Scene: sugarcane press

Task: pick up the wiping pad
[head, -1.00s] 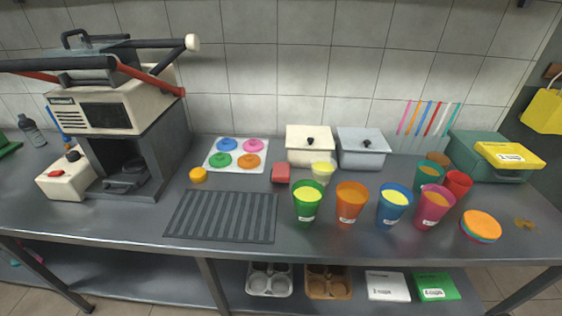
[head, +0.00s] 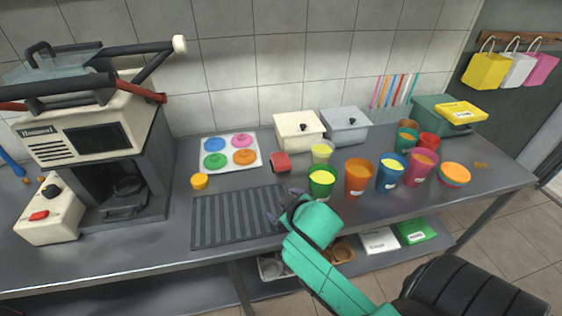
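No thing in the head view is plainly marked as the wiping pad. A small red block (head: 281,162) on the counter, in front of the cream lidded container, may be it, but I cannot tell for certain. My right gripper (head: 281,207), on a green arm from the lower right, is over the right end of the ribbed grey mat (head: 225,218). Its dark fingers look spread and empty, nearer to me than the red block and apart from it. My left gripper is not in view.
A green cup (head: 321,183) stands close right of my gripper, with several more cups beyond. A yellow-orange round piece (head: 199,181) lies behind the mat. The press (head: 100,150) fills the left. An orange-brown spill (head: 482,165) marks the counter's right end.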

